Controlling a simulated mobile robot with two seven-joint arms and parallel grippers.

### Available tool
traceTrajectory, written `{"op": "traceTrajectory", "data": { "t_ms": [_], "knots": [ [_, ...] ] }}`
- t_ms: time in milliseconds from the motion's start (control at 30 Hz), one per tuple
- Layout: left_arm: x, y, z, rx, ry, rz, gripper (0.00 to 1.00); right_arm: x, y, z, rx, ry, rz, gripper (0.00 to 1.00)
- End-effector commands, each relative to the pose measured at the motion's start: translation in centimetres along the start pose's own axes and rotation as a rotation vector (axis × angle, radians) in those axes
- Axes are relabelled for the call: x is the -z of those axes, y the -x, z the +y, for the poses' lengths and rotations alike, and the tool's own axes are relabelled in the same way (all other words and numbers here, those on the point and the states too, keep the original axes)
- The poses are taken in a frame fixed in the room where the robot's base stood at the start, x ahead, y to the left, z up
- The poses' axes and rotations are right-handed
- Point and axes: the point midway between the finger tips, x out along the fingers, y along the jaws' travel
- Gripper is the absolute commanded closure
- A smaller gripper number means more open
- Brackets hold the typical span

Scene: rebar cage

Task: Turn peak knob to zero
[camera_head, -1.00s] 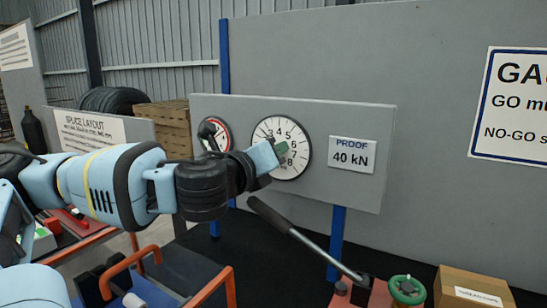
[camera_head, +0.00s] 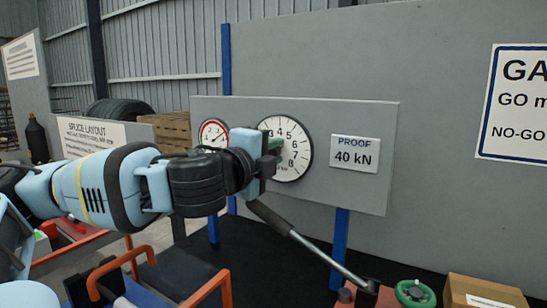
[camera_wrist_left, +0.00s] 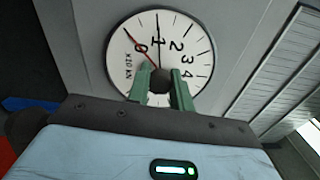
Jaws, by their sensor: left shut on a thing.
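The large round white gauge (camera_head: 300,160) is on the grey panel, with figures round its rim. It fills the top of the left wrist view (camera_wrist_left: 190,28), where a red needle (camera_wrist_left: 134,43) runs past the 0 and a black needle (camera_wrist_left: 158,28) points by the 1. My left gripper (camera_head: 272,146) is in front of the gauge's left half. In the left wrist view its green fingers (camera_wrist_left: 162,90) are shut on the dark round peak knob (camera_wrist_left: 160,77) at the dial's centre. My right gripper is not in view.
A smaller red-rimmed gauge (camera_head: 213,133) is left of it, partly behind my gripper. A "PROOF 40 kN" plate (camera_head: 355,153) is to the right. Below are a long lever (camera_head: 318,250), a green ring handle (camera_head: 414,292) and a cardboard box (camera_head: 485,292).

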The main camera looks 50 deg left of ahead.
Motion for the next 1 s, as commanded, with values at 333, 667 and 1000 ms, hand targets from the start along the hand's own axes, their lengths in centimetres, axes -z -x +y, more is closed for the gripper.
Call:
{"op": "traceTrajectory", "data": {
  "t_ms": [333, 667, 1000],
  "knots": [
    [-0.1, 0.0, 0.0, 0.002, 0.317, -0.002, 1.0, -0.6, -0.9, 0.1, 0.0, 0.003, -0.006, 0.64],
    [-0.1, 0.0, -0.1, 0.003, 0.529, -0.001, 1.0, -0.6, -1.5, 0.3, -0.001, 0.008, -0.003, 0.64],
    [-0.1, 0.0, -0.1, 0.003, 0.617, -0.001, 1.0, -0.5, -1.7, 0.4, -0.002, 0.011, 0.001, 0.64]
  ]
}}
